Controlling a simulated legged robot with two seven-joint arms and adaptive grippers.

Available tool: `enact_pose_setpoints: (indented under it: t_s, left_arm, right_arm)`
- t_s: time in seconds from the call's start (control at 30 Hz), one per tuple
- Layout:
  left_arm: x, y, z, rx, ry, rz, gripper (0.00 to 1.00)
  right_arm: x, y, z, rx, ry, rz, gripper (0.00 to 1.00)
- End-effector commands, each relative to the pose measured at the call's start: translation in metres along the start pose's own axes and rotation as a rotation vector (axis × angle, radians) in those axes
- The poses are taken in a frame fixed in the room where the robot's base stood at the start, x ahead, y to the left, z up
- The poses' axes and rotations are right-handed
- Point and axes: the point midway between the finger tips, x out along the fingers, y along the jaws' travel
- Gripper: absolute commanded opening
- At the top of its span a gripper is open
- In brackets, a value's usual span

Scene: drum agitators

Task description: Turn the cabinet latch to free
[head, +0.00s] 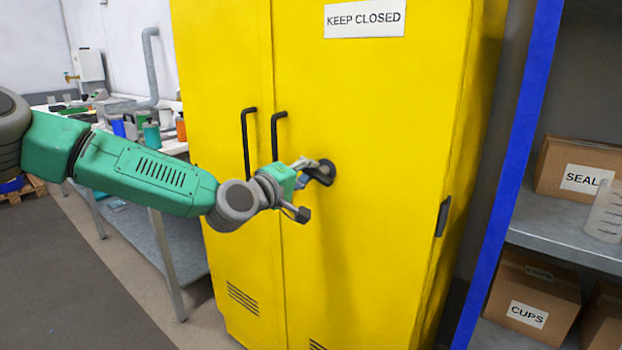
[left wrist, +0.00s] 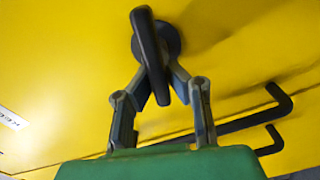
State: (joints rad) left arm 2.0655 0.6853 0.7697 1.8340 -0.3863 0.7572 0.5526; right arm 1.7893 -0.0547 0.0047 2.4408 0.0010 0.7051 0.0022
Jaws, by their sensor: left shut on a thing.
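The yellow cabinet (head: 370,120) stands ahead with two closed doors and a "KEEP CLOSED" sign. Its dark latch (head: 326,173) sits on the right door, right of the door handles. My left gripper (head: 315,168) is at the latch, its fingers closed on it. In the left wrist view the latch (left wrist: 151,50) is a long dark bar on a round base, and my left gripper (left wrist: 160,85) has a fingertip against each side of it. The bar runs nearly up and down in that view, slightly tilted. My right gripper is not in view.
Two black door handles (head: 249,145) are left of the latch, close to my left wrist. A shelf with a blue post (head: 515,160) and cardboard boxes (head: 533,300) stands at the right. A workbench with bottles (head: 152,137) is at the left. The floor at lower left is clear.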

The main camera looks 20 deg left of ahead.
Motion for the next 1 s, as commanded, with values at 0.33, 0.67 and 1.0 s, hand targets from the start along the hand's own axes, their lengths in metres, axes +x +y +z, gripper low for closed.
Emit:
enact_pose_setpoints:
  t_s: [0.33,0.67,1.0]
  left_arm:
    - [0.0,-0.009,-0.002,-0.215,0.006,-0.004,0.0]
    - [0.0,-0.01,-0.002,-0.291,0.007,-0.006,0.0]
    - [0.0,-0.011,-0.002,-0.296,0.006,-0.007,0.0]
  right_arm:
    - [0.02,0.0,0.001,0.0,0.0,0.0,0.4]
    - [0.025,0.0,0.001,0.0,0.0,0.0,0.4]
    - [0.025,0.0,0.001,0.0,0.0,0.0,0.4]
